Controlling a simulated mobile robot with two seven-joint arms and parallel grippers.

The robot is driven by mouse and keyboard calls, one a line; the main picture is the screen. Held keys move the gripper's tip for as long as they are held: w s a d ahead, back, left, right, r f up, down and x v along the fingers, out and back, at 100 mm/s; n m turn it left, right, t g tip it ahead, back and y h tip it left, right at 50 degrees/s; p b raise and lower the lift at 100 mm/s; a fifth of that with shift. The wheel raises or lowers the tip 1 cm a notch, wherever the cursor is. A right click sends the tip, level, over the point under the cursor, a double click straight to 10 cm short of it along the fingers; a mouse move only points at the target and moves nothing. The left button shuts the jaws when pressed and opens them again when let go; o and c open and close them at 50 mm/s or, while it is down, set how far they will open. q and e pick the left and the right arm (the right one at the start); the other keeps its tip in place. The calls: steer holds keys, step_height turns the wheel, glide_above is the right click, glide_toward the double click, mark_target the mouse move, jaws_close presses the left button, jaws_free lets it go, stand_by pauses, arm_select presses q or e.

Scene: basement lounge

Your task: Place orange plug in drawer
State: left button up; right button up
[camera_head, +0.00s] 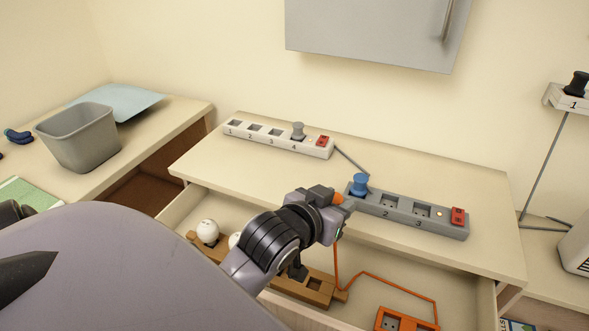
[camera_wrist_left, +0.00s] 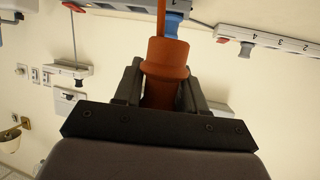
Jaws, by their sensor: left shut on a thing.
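My left gripper (camera_head: 332,200) is shut on the orange plug (camera_head: 338,199), above the open drawer (camera_head: 400,268) and close to the front edge of the desk top. The left wrist view shows the orange plug (camera_wrist_left: 166,62) between the dark fingers (camera_wrist_left: 160,90), with an orange cord running from its end. In the head view the gripper hides most of the plug. An orange cord runs down into the drawer to an orange power strip (camera_head: 385,320). My right gripper is not in view.
A grey power strip (camera_head: 412,221) with a blue plug (camera_head: 360,184) lies just beyond the gripper. A white strip (camera_head: 265,142) lies at the back. A wooden strip (camera_head: 315,293) with white round plugs (camera_head: 207,231) lies in the drawer. The drawer's right side has bare floor.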

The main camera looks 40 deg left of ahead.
arm_select(q)
steer(key=w+a+r+n+g+y, duration=0.1)
steer(key=w+a+r+n+y, duration=0.2)
steer(key=a, duration=0.8)
steer(key=w+a+r+n+g+y, duration=0.1)
steer(key=w+a+r+n+y, duration=0.2)
steer(key=w+a+r, duration=0.4)
steer(key=a+y, duration=0.1)
steer(key=a, duration=0.3)
steer(key=shift+w+r, duration=0.15)
steer(key=shift+w, duration=0.1)
steer(key=shift+g, duration=0.3)
step_height(320, 180, down, 20)
steer(key=shift+r, duration=0.2)
steer(key=shift+f, duration=0.2)
steer(key=o, duration=1.1)
